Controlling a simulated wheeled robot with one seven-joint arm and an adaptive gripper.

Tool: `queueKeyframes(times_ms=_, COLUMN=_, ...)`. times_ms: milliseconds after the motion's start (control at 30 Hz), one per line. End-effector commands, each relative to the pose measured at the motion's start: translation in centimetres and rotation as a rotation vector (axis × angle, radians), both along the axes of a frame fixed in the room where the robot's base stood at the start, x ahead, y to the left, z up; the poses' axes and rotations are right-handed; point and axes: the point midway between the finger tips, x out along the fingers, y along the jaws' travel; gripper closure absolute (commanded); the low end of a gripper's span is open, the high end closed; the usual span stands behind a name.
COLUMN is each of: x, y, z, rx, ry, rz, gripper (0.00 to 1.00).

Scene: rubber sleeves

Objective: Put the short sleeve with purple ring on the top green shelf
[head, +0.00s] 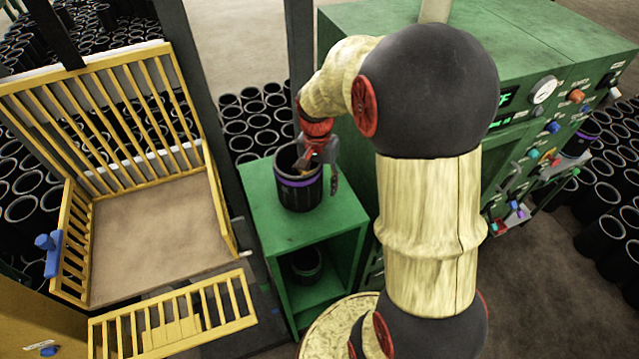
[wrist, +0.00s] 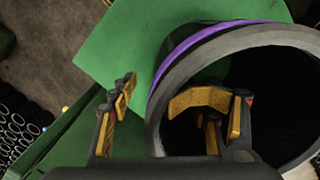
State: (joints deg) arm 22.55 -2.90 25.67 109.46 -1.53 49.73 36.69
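A short black sleeve with a purple ring (head: 298,194) stands upright on the top of the green shelf (head: 262,227). It fills the right of the wrist view (wrist: 157,120), its open mouth facing the camera, above the green top (wrist: 118,47). My gripper (head: 319,172) is at the sleeve's right rim. In the wrist view my gripper (wrist: 165,98) has one finger outside the sleeve and the other inside its mouth. The fingers are spread with the wall between them, and a gap shows beside the outer finger. The sleeve's far side is partly hidden.
Another black sleeve (head: 306,262) is in the shelf's lower compartment. A green machine (head: 545,110) with knobs and a gauge stands right, with another purple-ringed sleeve (head: 581,139) at its side. A yellow barred cage (head: 160,235) is left. Many black sleeves stand behind.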

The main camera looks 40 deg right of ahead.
Motion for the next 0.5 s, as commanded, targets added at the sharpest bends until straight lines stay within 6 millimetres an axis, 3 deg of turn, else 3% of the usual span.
queueKeyframes(times_ms=167, x=0.2, y=0.0, z=1.9, rx=-0.001, ry=-0.003, rz=0.000, gripper=0.53)
queueKeyframes(times_ms=500, x=0.4, y=0.0, z=8.8, rx=-0.002, ry=-0.005, rz=0.000, gripper=0.53)
